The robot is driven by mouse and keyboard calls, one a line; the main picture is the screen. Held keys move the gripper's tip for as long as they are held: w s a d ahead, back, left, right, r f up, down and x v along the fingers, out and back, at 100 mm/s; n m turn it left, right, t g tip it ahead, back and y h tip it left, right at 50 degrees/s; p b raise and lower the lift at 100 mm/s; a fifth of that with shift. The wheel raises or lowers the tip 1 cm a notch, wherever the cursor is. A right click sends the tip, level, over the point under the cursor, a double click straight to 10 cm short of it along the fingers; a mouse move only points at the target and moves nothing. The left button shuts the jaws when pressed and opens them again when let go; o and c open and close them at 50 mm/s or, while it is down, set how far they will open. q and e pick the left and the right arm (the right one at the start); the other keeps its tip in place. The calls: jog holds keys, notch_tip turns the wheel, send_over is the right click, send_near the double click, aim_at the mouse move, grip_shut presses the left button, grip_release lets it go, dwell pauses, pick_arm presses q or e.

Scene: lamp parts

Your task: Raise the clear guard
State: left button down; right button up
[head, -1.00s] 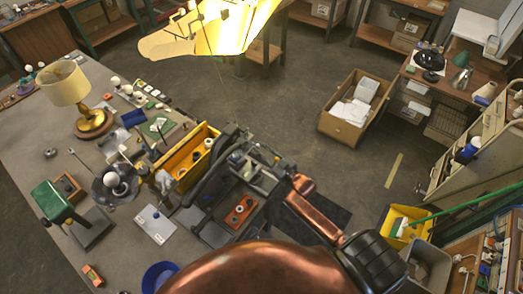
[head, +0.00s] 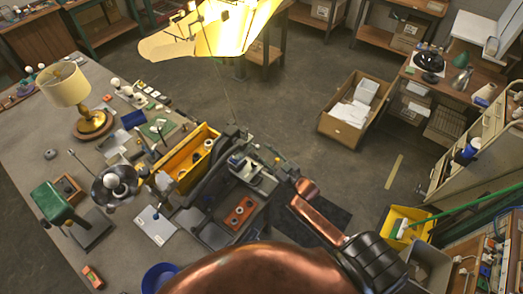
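My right arm, copper-coloured, comes in from the bottom right. An orange-red block with round holes (head: 240,212) sits in the fixture. The clear guard cannot be picked out surely against the dark frame and the gripper. Whether the fingers touch it, or how far apart they are, is too small and dark to tell. My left gripper is not in view.
A yellow bin (head: 186,160) stands just left of the fixture. A chrome dish with a bulb (head: 114,183), a green device (head: 52,203) and a brass lamp (head: 92,122) stand further left on the bench. An open carton (head: 345,128) is on the floor behind.

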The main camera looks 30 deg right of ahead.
jog(key=s+d, duration=0.2)
jog(key=s, duration=0.8)
jog(key=s+d+f+m+g+h+b, duration=0.1)
jog(key=s+f+g+b, duration=0.3)
jog(key=f, duration=1.1)
jog(key=s+d+f+m+g+h+b, duration=0.15)
jog(key=s+f, duration=0.45)
jog(key=f, duration=0.8)
jog(key=s+f+g+h+b, duration=0.1)
jog(key=s+f+g+b, duration=0.3)
jog(key=f, duration=1.1)
jog(key=s+a+f+g+b, duration=0.2)
jog(key=s+a+f+g, duration=0.1)
jog(key=s+f, duration=0.9)
jog(key=s+a+f+g+b, duration=0.1)
jog(key=s+a+f+g, duration=0.3)
jog(key=s+f, duration=0.7)
jog(key=s+a, duration=0.1)
jog(key=s, duration=0.7)
jog(key=shift+s+a+f+b, duration=0.15)
jog(key=shift+a+f+b, duration=0.2)
jog(key=shift+a, duration=0.05)
